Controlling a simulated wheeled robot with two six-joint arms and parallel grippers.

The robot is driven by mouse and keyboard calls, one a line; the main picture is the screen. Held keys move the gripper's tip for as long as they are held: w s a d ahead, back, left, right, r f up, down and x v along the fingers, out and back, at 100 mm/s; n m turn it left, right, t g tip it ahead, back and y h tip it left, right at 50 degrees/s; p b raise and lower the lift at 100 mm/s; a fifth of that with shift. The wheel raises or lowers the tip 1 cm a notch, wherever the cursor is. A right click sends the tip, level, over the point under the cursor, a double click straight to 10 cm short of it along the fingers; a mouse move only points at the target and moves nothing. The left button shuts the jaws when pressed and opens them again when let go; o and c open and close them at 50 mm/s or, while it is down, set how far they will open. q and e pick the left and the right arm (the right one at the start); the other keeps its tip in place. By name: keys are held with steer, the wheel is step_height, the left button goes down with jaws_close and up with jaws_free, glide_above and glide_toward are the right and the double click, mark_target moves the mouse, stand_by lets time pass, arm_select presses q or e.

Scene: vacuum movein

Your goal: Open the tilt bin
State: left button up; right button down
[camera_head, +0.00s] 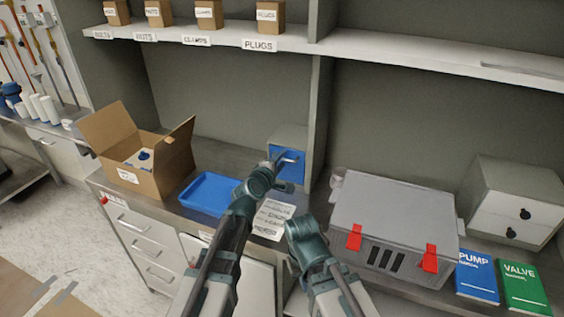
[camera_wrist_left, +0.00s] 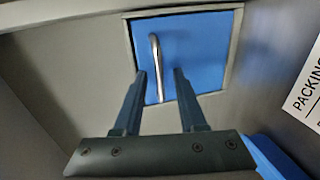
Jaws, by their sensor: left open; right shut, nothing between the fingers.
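The tilt bin has a blue front (camera_head: 291,168) in a grey housing at the back of the bench. Its front (camera_wrist_left: 207,48) looks closed, level with its frame, in the left wrist view. A silver bar handle (camera_wrist_left: 156,66) stands on the front. My left gripper (camera_head: 280,160) is in front of the bin. In the wrist view its two fingers (camera_wrist_left: 160,76) are open, with the handle's lower part between them; contact cannot be made out. My right gripper (camera_head: 300,228) is low over the bench, shut and empty, with its fingers hardly visible.
An open cardboard box (camera_head: 172,177) and a blue tray (camera_head: 207,193) lie left of the bin. A printed sheet (camera_head: 273,219) lies in front. A grey case (camera_head: 395,215) with red latches stands right. A shelf (camera_head: 370,43) runs above, and a divider (camera_head: 318,110) rises beside the bin.

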arm_select(q)
jaws_close()
stand_by(1.4)
